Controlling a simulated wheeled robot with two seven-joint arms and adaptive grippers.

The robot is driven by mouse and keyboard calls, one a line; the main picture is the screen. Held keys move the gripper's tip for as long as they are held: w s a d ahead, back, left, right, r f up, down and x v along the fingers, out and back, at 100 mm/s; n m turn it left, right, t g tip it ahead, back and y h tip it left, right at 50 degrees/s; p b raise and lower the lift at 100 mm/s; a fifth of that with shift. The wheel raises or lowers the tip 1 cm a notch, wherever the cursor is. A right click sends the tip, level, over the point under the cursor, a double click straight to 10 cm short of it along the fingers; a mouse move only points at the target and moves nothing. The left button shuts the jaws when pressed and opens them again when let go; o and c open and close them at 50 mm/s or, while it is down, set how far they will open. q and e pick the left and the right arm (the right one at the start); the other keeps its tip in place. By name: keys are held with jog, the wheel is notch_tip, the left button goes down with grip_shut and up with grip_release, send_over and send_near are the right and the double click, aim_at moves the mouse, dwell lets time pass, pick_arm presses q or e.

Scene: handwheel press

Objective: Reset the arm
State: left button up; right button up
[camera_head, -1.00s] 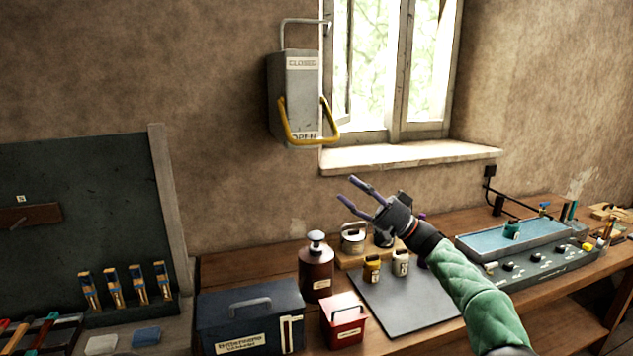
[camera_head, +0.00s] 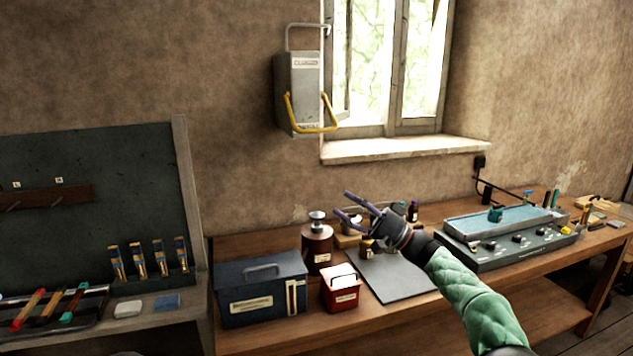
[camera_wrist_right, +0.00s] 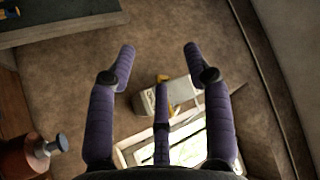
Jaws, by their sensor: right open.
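My right gripper (camera_head: 349,210) is open and empty above the workbench, in front of the brown pump bottle and the small jars. In the right wrist view its purple fingers (camera_wrist_right: 158,62) are spread apart with nothing between the tips. My right arm, in a green sleeve, comes in from the lower right. A grey wall box (camera_head: 299,92) with a yellow handle (camera_head: 312,128) hangs beside the window; the handle is at its lower end. My left gripper is out of view.
On the bench stand a dark blue toolbox (camera_head: 262,310), a red box (camera_head: 340,290), a brown pump bottle (camera_head: 317,250) and a grey mat (camera_head: 405,280). A control panel with a blue tray (camera_head: 505,222) stands at right. A tool board (camera_head: 90,160) is at left.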

jog(key=w+a+f+m+h, duration=0.15)
jog(key=f+m+h, duration=0.25)
jog(key=f, duration=1)
jog(key=a+f+m+h, duration=0.2)
jog(key=f+m+h, duration=0.15)
jog(key=f, duration=1.05)
jog(key=s+f+g+h, duration=0.1)
jog(key=s+f+h, duration=0.15)
jog(key=f, duration=0.45)
jog(key=s+f+m+g+h, duration=0.1)
jog(key=s+f, duration=0.3)
jog(key=f, duration=0.2)
jog(key=s+f+g+h, duration=0.1)
jog(key=s+f, duration=0.2)
jog(key=f, duration=0.4)
jog(key=s+d+f+g+h, duration=0.2)
jog(key=s+d+f+h, duration=0.2)
jog(key=s+f, duration=0.75)
jog(key=s+f+n+g+h, duration=0.1)
jog(key=s+f, duration=0.3)
jog(key=s, duration=0.8)
jog(key=s+d+f+n+h, duration=0.1)
jog(key=s+f, duration=0.3)
jog(key=s, duration=0.8)
jog(key=shift+s+n+g, duration=0.15)
jog(key=shift+n+g, duration=0.2)
jog(key=shift+g, duration=0.05)
jog(key=shift+d, duration=0.1)
